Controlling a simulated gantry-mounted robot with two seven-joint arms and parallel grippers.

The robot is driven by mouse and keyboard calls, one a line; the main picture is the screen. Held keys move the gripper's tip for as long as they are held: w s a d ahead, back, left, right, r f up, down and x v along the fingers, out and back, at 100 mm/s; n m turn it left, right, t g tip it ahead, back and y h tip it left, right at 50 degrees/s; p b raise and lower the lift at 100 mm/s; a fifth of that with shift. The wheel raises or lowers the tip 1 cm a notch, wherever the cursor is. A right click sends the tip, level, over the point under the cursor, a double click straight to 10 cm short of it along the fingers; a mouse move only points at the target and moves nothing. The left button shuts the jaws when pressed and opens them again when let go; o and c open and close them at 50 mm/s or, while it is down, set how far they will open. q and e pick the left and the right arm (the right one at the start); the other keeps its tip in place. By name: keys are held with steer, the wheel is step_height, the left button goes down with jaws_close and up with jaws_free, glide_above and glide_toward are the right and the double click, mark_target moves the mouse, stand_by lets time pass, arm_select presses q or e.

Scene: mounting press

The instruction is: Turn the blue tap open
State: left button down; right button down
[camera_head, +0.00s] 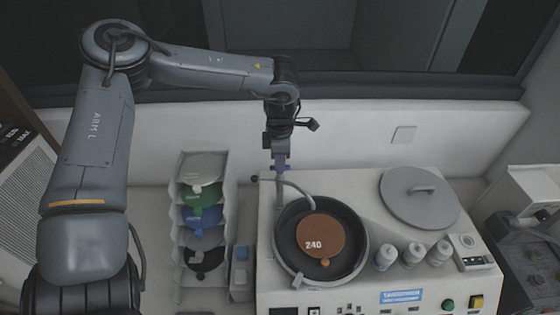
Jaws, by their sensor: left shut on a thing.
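The blue tap (272,168) sits at the back left of the white machine (345,190), at the top of a grey curved spout (297,188). The spout bends to the right over a round dark bowl (290,247). My left gripper (280,160) points down from above and is shut on the blue tap. Its fingers hide much of the tap, so how far it is turned cannot be told. No water can be made out at the spout. My right gripper is not in view.
A brown disc (320,236) marked 240 lies in the bowl. A round grey lid (420,205) and several white bottles (413,254) are on the machine's right. A rack (182,235) of coloured discs stands left of it. A white wall (350,130) rises close behind.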

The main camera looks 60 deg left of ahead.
arm_select(q)
steer(key=shift+n, duration=0.3)
steer(key=n+b, duration=0.1)
steer(key=n, duration=0.1)
steer(key=shift+n, duration=0.4)
steer(key=n+b, duration=0.1)
steer(key=n, duration=0.4)
steer(key=shift+b, duration=0.35)
steer(key=n+b, duration=0.1)
steer(key=n, duration=0.5)
steer(key=shift+n, duration=0.3)
steer(key=shift+n+b, duration=0.55)
steer(key=shift+n, duration=0.85)
steer(key=c, duration=1.2)
jaws_free()
steer(key=shift+r, duration=0.15)
